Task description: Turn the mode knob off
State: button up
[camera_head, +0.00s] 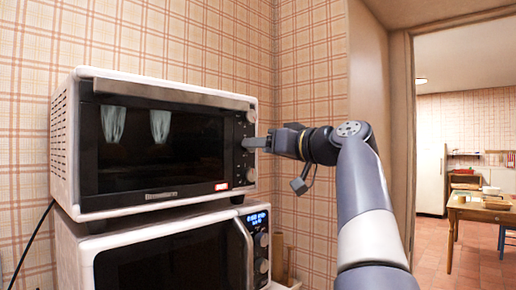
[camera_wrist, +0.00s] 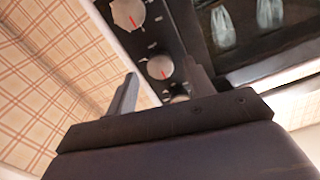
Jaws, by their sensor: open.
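A white toaster oven (camera_head: 65,150) with a dark glass door stands on another appliance. Its right-hand panel carries a column of round silver knobs. An upper knob (camera_head: 251,116) and a lower knob (camera_head: 251,175) show in the head view; my gripper (camera_head: 248,143) covers the panel between them. In the wrist view, my open gripper (camera_wrist: 160,68) has its fingers on either side of the middle knob (camera_wrist: 160,66), which has a red mark. I cannot tell whether they touch it. Another red-marked knob (camera_wrist: 128,12) is farther up. A third is partly hidden low between the fingers. The labels are too small to read.
A white microwave (camera_head: 75,255) with a lit blue display (camera_head: 257,218) and a vertical handle sits under the oven. A plaid wall is behind. A doorway at right opens on a room with a wooden table (camera_head: 480,211).

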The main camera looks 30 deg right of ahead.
jog(key=v, duration=0.9)
jog(key=shift+b, duration=0.35)
jog(key=shift+w, duration=0.1)
jog(key=p+x, duration=0.1)
jog(key=x, duration=0.9)
jog(key=shift+w, duration=0.3)
jog(key=shift+s+a, duration=0.1)
